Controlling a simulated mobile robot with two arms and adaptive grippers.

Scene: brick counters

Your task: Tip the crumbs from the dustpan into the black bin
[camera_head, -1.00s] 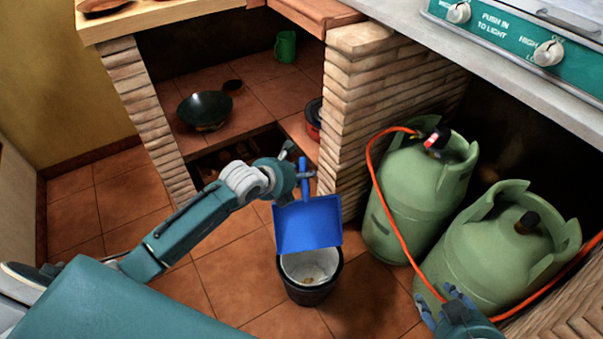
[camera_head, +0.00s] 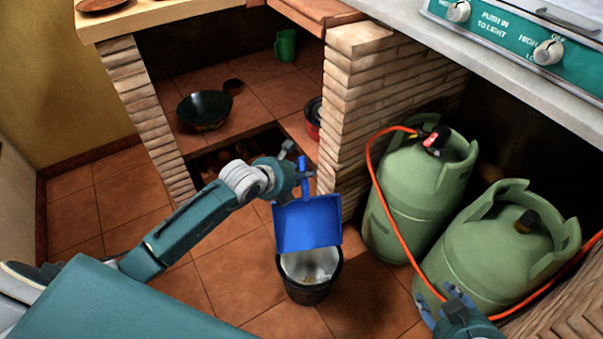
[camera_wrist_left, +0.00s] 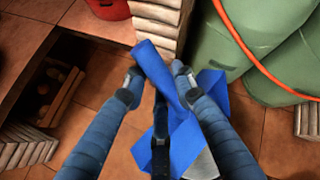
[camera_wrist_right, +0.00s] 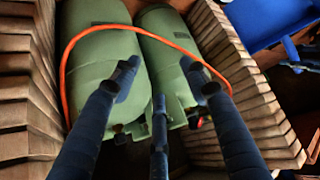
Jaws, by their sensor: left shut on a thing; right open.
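The blue dustpan (camera_head: 308,224) hangs tilted steeply over the black bin (camera_head: 306,291), its pan edge at the bin's far rim. My left gripper (camera_head: 302,176) is shut on the dustpan's handle, which also shows between the fingers in the left wrist view (camera_wrist_left: 160,75). The bin stands upright on the floor with a pale lining, and small light brown crumbs (camera_head: 308,277) show inside it. The pan's inner face looks bare from the head. My right gripper (camera_head: 447,303) is open and empty in front of the near gas bottle.
Two green gas bottles (camera_head: 425,190) with an orange hose (camera_head: 378,200) stand right of the bin. A brick pillar (camera_head: 370,95) rises behind the dustpan. A dark pan (camera_head: 204,110) and a green mug (camera_head: 285,46) sit on the tiled shelf. Floor left of the bin is clear.

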